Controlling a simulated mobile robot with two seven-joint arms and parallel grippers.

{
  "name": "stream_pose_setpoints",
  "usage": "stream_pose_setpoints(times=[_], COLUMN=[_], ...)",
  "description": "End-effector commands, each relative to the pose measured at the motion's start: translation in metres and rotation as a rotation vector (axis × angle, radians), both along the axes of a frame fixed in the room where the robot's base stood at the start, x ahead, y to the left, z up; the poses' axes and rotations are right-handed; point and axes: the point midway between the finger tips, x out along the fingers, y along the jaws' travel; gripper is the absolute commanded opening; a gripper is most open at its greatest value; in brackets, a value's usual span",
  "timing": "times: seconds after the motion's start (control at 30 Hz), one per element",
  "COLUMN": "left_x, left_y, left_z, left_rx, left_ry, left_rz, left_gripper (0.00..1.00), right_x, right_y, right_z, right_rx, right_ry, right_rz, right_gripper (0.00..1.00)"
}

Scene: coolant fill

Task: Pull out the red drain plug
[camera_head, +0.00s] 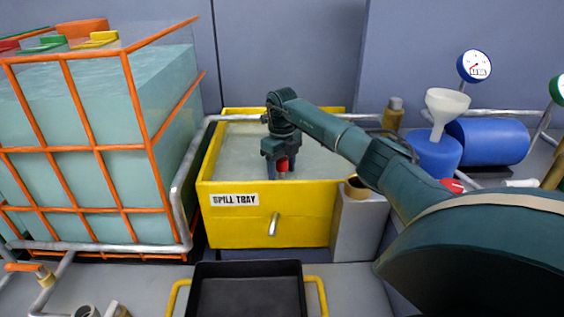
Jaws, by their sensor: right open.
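The red drain plug (282,164) shows as a small red piece between the fingers of my right gripper (281,170). The gripper points down over the yellow spill tray (285,226), which is filled with pale liquid or has a pale inner surface. My right gripper is open, with its fingers on either side of the plug. I cannot tell whether they touch it. The lower part of the plug is hard to make out. My left gripper is not in the picture.
A tank in an orange cage (144,132) stands at the left. A black tray with yellow handles (248,290) lies in front. A grey block (358,235) stands right of the spill tray. A blue container (435,155) with a white funnel (445,105) stands behind my right arm.

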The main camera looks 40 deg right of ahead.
Motion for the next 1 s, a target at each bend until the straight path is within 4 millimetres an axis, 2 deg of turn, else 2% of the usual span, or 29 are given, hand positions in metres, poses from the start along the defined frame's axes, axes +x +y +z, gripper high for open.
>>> stream_pose_setpoints(times=[0.2,0.8,0.83,1.0], left_x=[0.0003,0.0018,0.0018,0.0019], left_y=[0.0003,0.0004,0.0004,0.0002], left_z=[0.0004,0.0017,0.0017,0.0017], left_rx=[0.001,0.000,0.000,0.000], left_ry=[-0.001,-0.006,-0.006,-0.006], left_rz=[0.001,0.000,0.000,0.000], left_gripper=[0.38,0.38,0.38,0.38], right_x=[0.0000,0.0000,0.0000,0.0001], right_y=[0.0000,-0.0001,-0.0001,-0.0002], right_z=[-0.0002,0.0001,0.0001,0.0004], right_rx=[0.000,0.000,0.000,0.000], right_ry=[0.000,0.000,0.000,-0.001], right_rz=[0.000,0.000,0.000,0.000], right_gripper=[0.58,0.09,0.30,0.18])
